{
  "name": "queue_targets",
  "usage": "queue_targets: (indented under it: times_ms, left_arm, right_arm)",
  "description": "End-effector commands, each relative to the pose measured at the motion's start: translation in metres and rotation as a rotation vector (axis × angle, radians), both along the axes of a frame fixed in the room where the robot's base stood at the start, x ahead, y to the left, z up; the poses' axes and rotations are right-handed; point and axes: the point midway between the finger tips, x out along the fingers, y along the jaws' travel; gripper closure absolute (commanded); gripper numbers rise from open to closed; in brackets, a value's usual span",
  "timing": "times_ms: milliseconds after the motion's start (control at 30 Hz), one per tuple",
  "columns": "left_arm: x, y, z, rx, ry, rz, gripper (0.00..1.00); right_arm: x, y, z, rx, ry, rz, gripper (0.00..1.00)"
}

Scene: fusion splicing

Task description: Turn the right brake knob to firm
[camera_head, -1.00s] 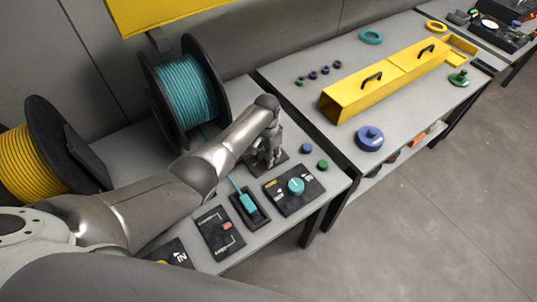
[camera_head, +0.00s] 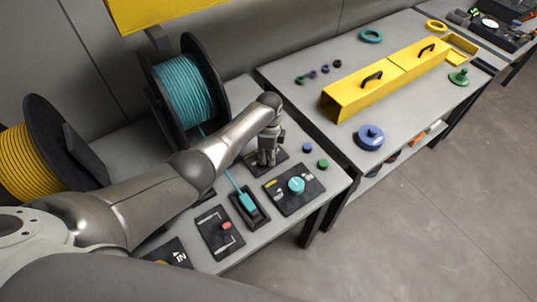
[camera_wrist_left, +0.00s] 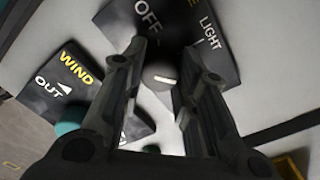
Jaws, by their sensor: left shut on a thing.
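My left gripper (camera_head: 266,160) points down over a dark brake panel (camera_head: 281,157) in front of the teal reel. In the left wrist view its two fingers (camera_wrist_left: 163,95) are shut on a dark round knob (camera_wrist_left: 160,78) with a white pointer mark. The panel (camera_wrist_left: 222,62) there shows the words OFF and LIGHT; the rest of its lettering is cut off or covered, and no firm mark is visible. The fingers hide part of the knob. My right gripper is not in view.
A panel with a teal knob (camera_head: 296,185) sits nearer the bench's front; its WIND OUT lettering (camera_wrist_left: 65,82) shows in the wrist view. Small blue (camera_head: 307,148) and green (camera_head: 323,163) pieces lie close by. The teal reel (camera_head: 187,90) stands behind my arm.

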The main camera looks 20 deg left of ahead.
Motion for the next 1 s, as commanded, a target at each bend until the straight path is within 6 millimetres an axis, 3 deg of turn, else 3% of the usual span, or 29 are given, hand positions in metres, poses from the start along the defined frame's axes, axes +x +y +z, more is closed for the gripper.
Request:
queue_targets:
  times_ms: [400, 967, 1000]
  left_arm:
    - [0.0007, 0.0004, 0.0003, 0.001, -0.001, -0.186, 0.96]
    - [0.0008, 0.0005, 0.0006, 0.001, -0.002, -0.21, 0.96]
    - [0.0008, 0.0006, 0.0006, 0.001, -0.002, -0.21, 0.67]
  right_arm:
    - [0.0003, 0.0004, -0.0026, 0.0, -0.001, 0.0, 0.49]
    - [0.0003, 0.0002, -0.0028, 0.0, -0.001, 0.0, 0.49]
    - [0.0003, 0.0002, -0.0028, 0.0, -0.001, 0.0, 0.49]
